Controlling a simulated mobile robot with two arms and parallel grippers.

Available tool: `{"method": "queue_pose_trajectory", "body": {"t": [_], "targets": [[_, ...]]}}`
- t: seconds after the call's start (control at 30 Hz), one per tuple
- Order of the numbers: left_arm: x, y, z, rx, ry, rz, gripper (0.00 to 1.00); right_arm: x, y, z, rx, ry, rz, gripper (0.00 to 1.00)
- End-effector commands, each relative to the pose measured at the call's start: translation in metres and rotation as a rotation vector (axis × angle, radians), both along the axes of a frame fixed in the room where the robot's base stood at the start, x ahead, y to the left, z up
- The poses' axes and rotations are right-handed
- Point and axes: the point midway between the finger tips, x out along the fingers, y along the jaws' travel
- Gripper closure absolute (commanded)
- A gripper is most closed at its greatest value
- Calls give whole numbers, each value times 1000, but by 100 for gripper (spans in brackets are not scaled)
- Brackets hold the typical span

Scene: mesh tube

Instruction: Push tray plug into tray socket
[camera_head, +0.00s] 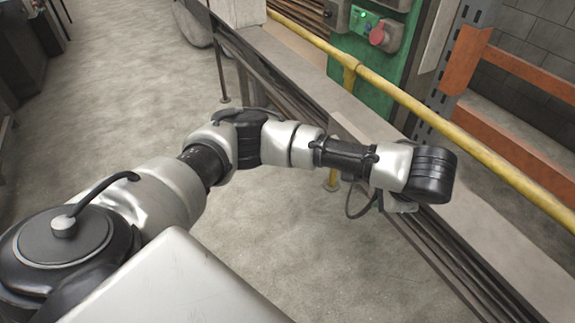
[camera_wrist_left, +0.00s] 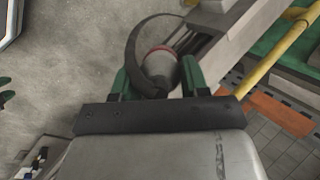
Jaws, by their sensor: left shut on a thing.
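In the left wrist view my left gripper (camera_wrist_left: 158,76) is shut on the plug (camera_wrist_left: 160,64), a grey round body with a red ring, held between its green fingers. A thick black cable (camera_wrist_left: 136,42) loops up from beside the plug. In the head view my left arm reaches right over the long tray (camera_head: 462,250), and its wrist hides the fingers and the plug. A dark cable loop (camera_head: 357,206) hangs under the wrist. I cannot clearly make out the tray socket; the wrist and gripper may cover it. My right gripper is not in view.
A yellow rail (camera_head: 458,142) runs along the far side of the tray. Behind it stands a green cabinet (camera_head: 352,73) with a red round fitting (camera_head: 378,37), and an orange barrier (camera_head: 520,72). The concrete floor (camera_head: 110,110) on the near side is open.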

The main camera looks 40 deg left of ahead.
Motion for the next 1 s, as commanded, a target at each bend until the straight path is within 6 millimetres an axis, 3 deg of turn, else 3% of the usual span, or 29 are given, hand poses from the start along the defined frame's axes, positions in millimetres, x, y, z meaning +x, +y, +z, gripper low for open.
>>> {"method": "queue_pose_trajectory", "body": {"t": [0.27, 0.57, 0.67, 0.8, 1.0], "targets": [[29, 16, -29, -4, -189, -337, 76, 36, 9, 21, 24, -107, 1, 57], [69, 69, -69, -102, -493, -710, 76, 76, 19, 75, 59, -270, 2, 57], [79, 95, -87, -140, -590, -759, 76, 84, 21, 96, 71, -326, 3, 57], [86, 147, -124, -182, -735, -752, 76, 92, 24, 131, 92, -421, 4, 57], [76, 229, -174, -164, -910, -628, 76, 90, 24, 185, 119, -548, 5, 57]]}}
